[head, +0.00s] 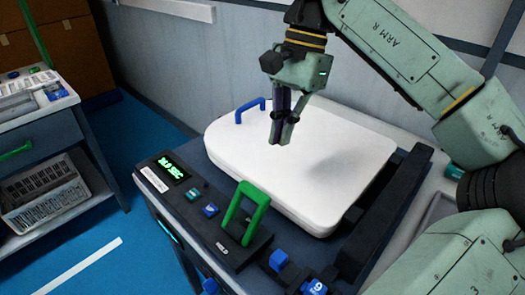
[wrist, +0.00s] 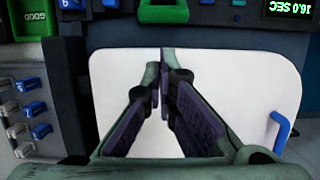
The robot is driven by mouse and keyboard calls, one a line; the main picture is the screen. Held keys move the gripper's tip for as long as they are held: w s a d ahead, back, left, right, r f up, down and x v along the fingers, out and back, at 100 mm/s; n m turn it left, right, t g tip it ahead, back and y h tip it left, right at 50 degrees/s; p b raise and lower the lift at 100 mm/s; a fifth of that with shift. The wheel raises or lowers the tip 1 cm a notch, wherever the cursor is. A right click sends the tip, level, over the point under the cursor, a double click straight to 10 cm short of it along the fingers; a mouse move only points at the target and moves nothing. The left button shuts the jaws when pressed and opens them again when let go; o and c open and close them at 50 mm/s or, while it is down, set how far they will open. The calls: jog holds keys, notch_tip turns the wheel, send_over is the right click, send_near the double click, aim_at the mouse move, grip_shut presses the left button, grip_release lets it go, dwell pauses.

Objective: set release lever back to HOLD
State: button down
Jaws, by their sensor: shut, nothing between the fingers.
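The release lever (head: 245,209) is a green loop handle on the dark control panel (head: 188,213) at the front of the test station. It stands up at a slant in the head view; the small label by its base is too blurred to read surely. A green piece at the top edge of the wrist view (wrist: 163,11) looks like the same lever, mostly cut off. My gripper (head: 281,143) is shut and empty, pointing down above the white lid (head: 345,150), behind the lever and apart from it. Its fingers meet over the lid in the wrist view (wrist: 166,88).
A blue handle (head: 251,109) is on the lid's far left edge. A lit display (wrist: 289,9) reads 16.0 SEC. Blue parts (head: 279,260) sit right of the lever. A green GOOD bin (wrist: 29,24) shows in the wrist view. A cart with baskets (head: 45,195) stands left.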

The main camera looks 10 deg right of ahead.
jog(key=shift+w+r, duration=0.1)
jog(key=shift+w, duration=0.1)
jog(key=shift+s, duration=0.1)
jog(key=p+x, duration=0.1)
jog(key=x, duration=0.9)
jog(key=shift+a, duration=0.15)
dwell(0.4)
